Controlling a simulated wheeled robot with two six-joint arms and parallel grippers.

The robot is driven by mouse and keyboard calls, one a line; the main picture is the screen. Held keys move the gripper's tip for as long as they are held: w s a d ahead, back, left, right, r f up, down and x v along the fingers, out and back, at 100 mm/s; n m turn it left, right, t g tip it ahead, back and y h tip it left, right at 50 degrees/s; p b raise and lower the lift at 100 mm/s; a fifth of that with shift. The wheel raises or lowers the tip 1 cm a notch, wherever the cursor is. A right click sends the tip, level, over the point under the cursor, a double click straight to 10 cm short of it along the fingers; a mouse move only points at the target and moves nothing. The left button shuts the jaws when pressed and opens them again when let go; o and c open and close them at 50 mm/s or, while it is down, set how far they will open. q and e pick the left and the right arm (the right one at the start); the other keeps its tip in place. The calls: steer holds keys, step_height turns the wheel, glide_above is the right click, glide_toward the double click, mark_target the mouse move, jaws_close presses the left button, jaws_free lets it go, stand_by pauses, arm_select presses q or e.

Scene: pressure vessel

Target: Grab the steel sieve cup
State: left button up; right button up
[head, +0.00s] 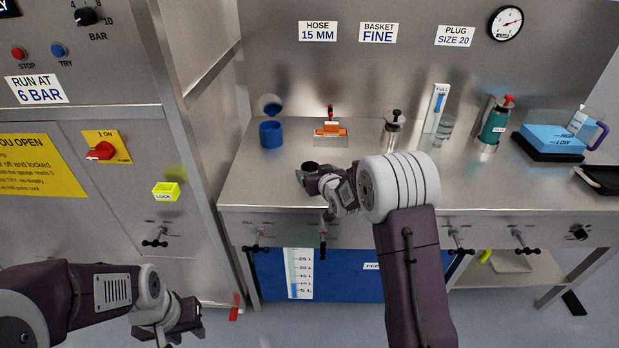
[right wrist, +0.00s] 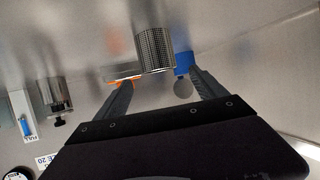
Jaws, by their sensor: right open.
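The steel sieve cup (right wrist: 155,52) is a grey cylinder with a perforated wall in the right wrist view. It stands on the steel bench. In the head view only its dark round mouth (head: 310,166) shows clearly, beside my right gripper (head: 303,180); the arm and gripper hide much of the rest. In the right wrist view my right gripper (right wrist: 162,82) is open, with the cup just beyond and between its fingertips. I cannot tell whether a finger touches it. My left gripper (head: 198,316) hangs low at the left, away from the bench; its fingers are unclear.
The front-left bench (head: 250,185) is clear.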

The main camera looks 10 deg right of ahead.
steer(key=shift+w+a+f, duration=0.1)
steer(key=shift+w+f, duration=0.15)
steer(key=shift+w, duration=0.25)
steer(key=shift+w+f, duration=0.3)
steer(key=shift+w, duration=0.25)
steer(key=x, duration=0.3)
steer(key=shift+w+f, duration=0.15)
steer(key=shift+w, duration=0.2)
steer(key=shift+w+f, duration=0.15)
steer(key=shift+w, duration=0.2)
steer(key=shift+s, duration=0.1)
steer(key=c, duration=1.5)
step_height(320, 180, up, 9)
steer(key=shift+r+p, duration=0.15)
steer(key=shift+p, duration=0.65)
step_height(320, 180, up, 9)
steer(key=p, duration=0.4)
glide_above(308, 165)
steer(key=s, duration=0.3)
steer(key=shift+w, duration=0.1)
